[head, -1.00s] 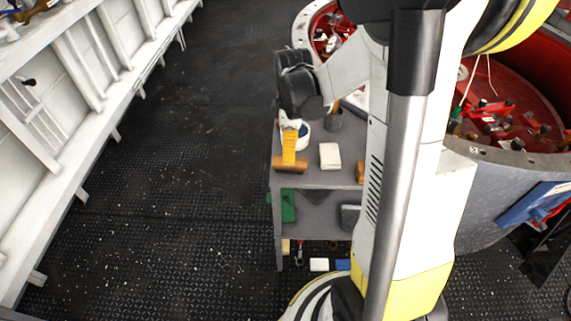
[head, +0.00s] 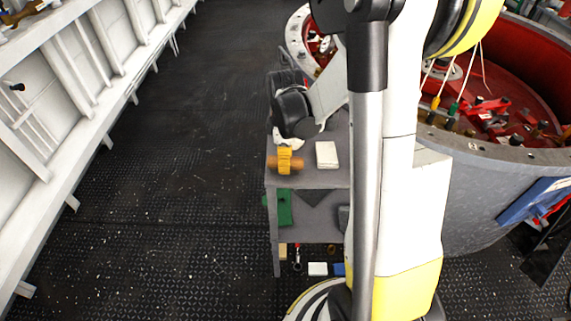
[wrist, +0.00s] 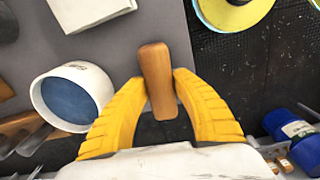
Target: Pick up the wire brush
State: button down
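The wire brush (head: 297,163) shows as a plain wooden bar at the near left edge of the grey cart's top. In the wrist view the brush (wrist: 156,70) points away from my wrist. Its bristles are not visible. My gripper (head: 285,160) comes down over its middle. In the wrist view the two yellow fingers of my gripper (wrist: 161,83) press on both sides of the wood, with no clear gap. I cannot tell whether the brush is clear of the cart top.
The cart top (head: 315,178) also holds a white block (head: 327,154) and a white cup with blue inside (wrist: 72,97). A green item (head: 284,207) is on the shelf below. A large round red-lined tank (head: 470,180) stands right. Floor to the left is clear.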

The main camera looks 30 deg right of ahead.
jog(key=shift+r, duration=0.1)
dwell(0.3)
jog(key=shift+r+p, duration=0.3)
jog(key=shift+r, duration=0.05)
jog(key=r, duration=0.1)
jog(key=r+p, duration=0.2)
jog(key=r, duration=0.1)
jog(key=shift+d, duration=0.25)
jog(key=s+d+r+p, duration=0.1)
jog(key=d+r+p, duration=0.2)
jog(key=d+r, duration=0.3)
jog(key=d, duration=0.5)
jog(key=shift+p, duration=0.4)
jog(key=c, duration=2)
grip_release()
jog(key=shift+c, duration=0.2)
grip_shut()
